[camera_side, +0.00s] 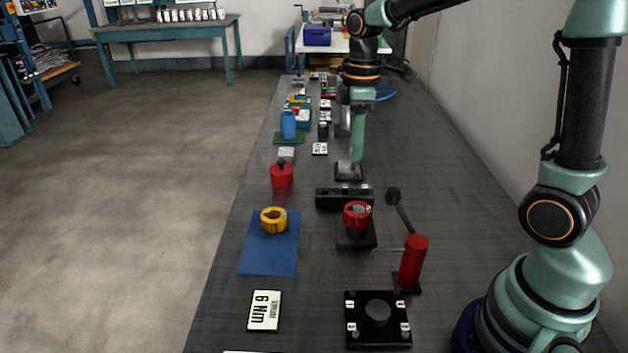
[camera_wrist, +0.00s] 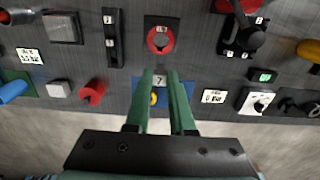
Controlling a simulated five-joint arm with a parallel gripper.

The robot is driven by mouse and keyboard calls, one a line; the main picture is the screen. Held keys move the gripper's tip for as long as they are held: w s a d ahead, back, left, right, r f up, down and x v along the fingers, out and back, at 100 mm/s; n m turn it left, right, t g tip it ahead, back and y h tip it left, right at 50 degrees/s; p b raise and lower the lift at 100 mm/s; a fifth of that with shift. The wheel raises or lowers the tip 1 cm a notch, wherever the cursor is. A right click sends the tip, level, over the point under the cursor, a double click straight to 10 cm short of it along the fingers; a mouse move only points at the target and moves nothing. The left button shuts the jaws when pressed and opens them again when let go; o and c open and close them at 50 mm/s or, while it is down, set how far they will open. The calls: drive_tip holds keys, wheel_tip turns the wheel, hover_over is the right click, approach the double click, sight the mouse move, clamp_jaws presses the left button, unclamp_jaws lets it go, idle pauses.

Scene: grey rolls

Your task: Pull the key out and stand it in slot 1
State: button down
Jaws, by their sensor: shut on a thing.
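My gripper (camera_side: 356,160) is raised over the bench in the side view. In the wrist view its green fingers (camera_wrist: 162,73) are closed together on what looks like the key (camera_wrist: 160,80), a small piece with a white face marked 7. The key's lower part is hidden. The numbers are too small to read surely.
A yellow ring (camera_side: 274,219) sits on a blue mat (camera_side: 268,258) near the bench's left edge. A red knobbed pot (camera_side: 282,177) stands behind it. Nearer are a red upright handle (camera_side: 413,262), a black plate (camera_side: 361,338) with corner labels, and a 6 Nm card (camera_side: 264,311).

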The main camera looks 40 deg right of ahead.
sight(354, 170)
wheel_tip(354, 170, down, 7)
drive_tip(key=shift+f, duration=0.2)
idle(1.0)
drive_tip(key=shift+w, duration=0.1)
drive_tip(key=w+d+r, duration=0.5)
drive_tip(key=w+r, duration=0.5)
drive_tip(key=w, duration=0.2)
wheel_tip(354, 170, down, 20)
drive_tip(key=shift+a+r, duration=0.15)
drive_tip(key=shift+r, duration=0.05)
drive_tip(key=shift+f, duration=0.15)
idle(0.3)
drive_tip(key=c, duration=0.8)
unclamp_jaws()
